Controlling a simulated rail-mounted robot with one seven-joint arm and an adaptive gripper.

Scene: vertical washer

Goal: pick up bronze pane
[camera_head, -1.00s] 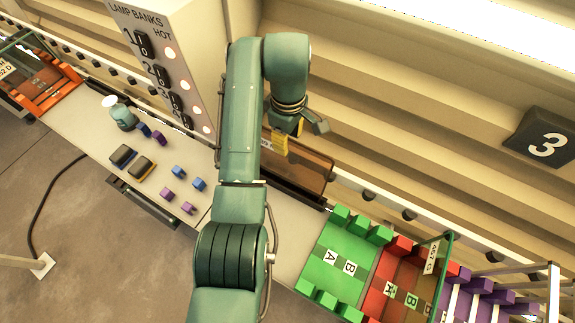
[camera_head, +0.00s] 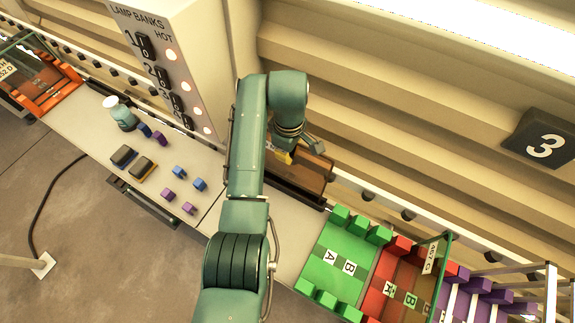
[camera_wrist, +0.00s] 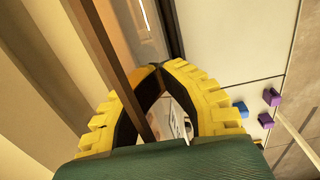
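The bronze pane (camera_head: 316,175) is a brown see-through sheet standing by the wall behind the worktop, right of the lamp cabinet. My wrist hides its left part. In the wrist view its brown edge (camera_wrist: 115,68) runs slantwise from the top left into the space between my fingers. My gripper (camera_head: 284,158) is low at the pane's upper left part, its fingers mostly hidden in the head view. In the wrist view my gripper (camera_wrist: 159,67) shows two yellow ridged fingers with black inner pads, their tips close together. I cannot tell whether they press on the pane.
The lamp cabinet (camera_head: 165,45) stands close on the left. Blue and purple blocks (camera_head: 168,194) and dark pads (camera_head: 123,156) lie on the worktop (camera_head: 80,118). Green (camera_head: 318,268) and red (camera_head: 376,294) racks stand at the right, with a glass pane (camera_head: 443,262) upright there.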

